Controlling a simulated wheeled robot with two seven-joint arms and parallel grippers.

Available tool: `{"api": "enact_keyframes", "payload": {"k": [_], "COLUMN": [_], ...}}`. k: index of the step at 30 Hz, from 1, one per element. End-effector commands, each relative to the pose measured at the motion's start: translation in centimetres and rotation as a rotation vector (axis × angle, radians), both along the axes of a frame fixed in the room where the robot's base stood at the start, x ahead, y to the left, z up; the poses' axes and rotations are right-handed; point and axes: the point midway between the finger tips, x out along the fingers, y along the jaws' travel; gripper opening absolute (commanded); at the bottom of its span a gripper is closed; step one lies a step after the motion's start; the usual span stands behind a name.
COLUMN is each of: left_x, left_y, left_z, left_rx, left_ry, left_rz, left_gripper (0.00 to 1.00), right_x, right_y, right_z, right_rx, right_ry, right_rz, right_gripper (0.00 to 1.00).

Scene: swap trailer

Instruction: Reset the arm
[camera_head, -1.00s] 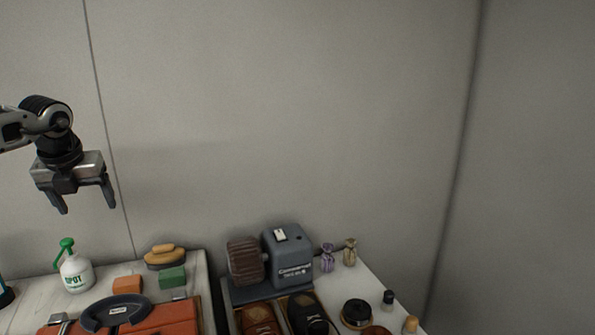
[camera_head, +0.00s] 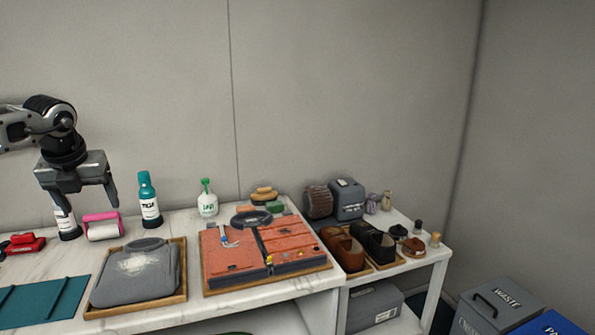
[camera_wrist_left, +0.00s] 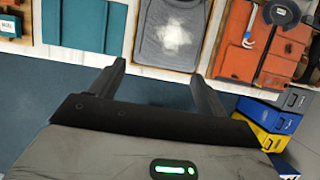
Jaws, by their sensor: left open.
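My left gripper (camera_head: 84,204) is raised at the left of the head view, in front of the wall and above the back of the counter. Its two fingers are spread apart with nothing between them. It also shows in the left wrist view (camera_wrist_left: 160,82), fingers apart and empty, with the counter's things beyond. My right gripper is in neither view.
The white counter (camera_head: 200,308) holds a grey case on a tray (camera_head: 184,262), an orange case (camera_head: 222,266) and several bottles. A lower table at right holds shoes (camera_head: 343,248) and a grey machine (camera_head: 347,200). A grey waste bin (camera_head: 492,306) stands at bottom right.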

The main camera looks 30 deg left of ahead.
Motion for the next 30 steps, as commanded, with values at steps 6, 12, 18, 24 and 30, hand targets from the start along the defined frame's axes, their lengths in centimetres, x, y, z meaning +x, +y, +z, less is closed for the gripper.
{"api": "enact_keyframes", "payload": {"k": [6, 12, 18, 24, 30], "left_x": [3.2, 6.0, 8.9, 10.6, 9.5], "left_y": [-3.9, -8.6, -16.5, -29.9, -43.4], "left_z": [-4.4, -8.7, -14.8, -22.1, -27.1], "left_rx": [-0.106, -0.233, -0.451, -0.856, -1.392], "left_ry": [-0.034, -0.079, -0.159, -0.321, -0.562], "left_rz": [-0.109, -0.208, -0.319, -0.36, -0.032], "left_gripper": [0.76, 0.76, 0.76, 0.76, 0.76], "right_x": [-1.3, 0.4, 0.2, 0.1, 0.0], "right_y": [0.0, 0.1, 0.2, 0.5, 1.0], "right_z": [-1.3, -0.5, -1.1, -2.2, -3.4], "right_rx": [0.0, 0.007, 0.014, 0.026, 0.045], "right_ry": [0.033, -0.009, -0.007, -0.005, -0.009], "right_rz": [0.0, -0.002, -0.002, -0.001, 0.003], "right_gripper": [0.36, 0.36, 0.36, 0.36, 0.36]}}
